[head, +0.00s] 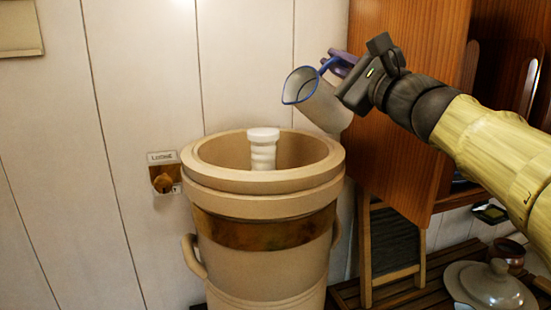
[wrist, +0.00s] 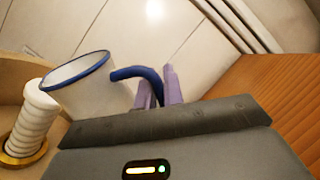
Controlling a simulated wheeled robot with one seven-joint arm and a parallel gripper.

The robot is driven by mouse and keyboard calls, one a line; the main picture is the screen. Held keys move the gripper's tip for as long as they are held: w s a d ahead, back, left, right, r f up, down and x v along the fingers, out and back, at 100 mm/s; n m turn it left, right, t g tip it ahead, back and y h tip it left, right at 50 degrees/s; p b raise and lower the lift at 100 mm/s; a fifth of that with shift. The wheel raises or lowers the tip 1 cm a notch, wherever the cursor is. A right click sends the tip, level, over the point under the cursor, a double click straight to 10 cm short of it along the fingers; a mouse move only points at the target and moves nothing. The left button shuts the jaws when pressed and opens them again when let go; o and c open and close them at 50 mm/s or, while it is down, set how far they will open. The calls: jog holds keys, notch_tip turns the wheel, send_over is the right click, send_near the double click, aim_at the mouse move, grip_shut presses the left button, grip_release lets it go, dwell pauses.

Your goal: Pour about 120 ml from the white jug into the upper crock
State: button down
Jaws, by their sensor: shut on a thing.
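The white jug (head: 322,106) with a blue rim and blue handle is held in the air, tilted with its mouth toward the left, above the right rim of the upper crock. My gripper (head: 343,62) is shut on the jug's blue handle; its purple fingers (wrist: 160,90) show on the handle in the wrist view. The jug (wrist: 90,90) also shows there. The upper crock (head: 215,160) is a tan, open-topped vessel with a ribbed white filter candle (head: 263,150) standing inside. The candle (wrist: 32,130) is left of the jug in the wrist view. No liquid stream shows.
A wooden cabinet side (head: 375,110) stands close to the right of the jug. A labelled wall fitting (head: 164,178) is left of the crock. A lidded pot (head: 490,290) sits on the slatted counter at lower right. The wall behind is white panelling.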

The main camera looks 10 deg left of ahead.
jog(key=shift+r, duration=0.15)
jog(key=shift+w+r+m+p, duration=0.15)
jog(key=shift+r+m+p, duration=0.25)
jog(key=shift+p, duration=0.25)
jog(key=shift+w+d+f+m+h, duration=0.1)
jog(key=shift+w+f+m+h, duration=0.15)
jog(key=shift+f+m, duration=0.3)
jog(key=shift+w+d+f+m+h, duration=0.15)
jog(key=shift+f+m+h, duration=0.2)
jog(key=shift+m, duration=0.3)
jog(key=shift+w+r+m+p, duration=0.2)
jog(key=shift+m+p, duration=0.2)
jog(key=w+m+p, duration=0.1)
jog(key=w+m+h+p, duration=0.1)
jog(key=m+p, duration=0.1)
jog(key=shift+d, duration=0.4)
jog(key=shift+w+d+f+m+h+p, duration=0.2)
jog(key=shift+w+f+m+h+p, duration=0.2)
jog(key=shift+w+f+m, duration=0.15)
jog(key=shift+w+d+f+m+h+p, duration=0.15)
jog(key=shift+w+f+m+h+p, duration=0.15)
jog(key=shift+f+m+h, duration=0.25)
jog(key=shift+w+d+f+m+g+p, duration=0.2)
jog(key=shift+w+f+m+p, duration=0.4)
jog(key=shift+m+p, duration=0.3)
jog(key=shift+w+d+f+m+g+p, duration=0.2)
jog(key=shift+w+f+m+p, duration=0.35)
jog(key=shift+m+p, duration=0.35)
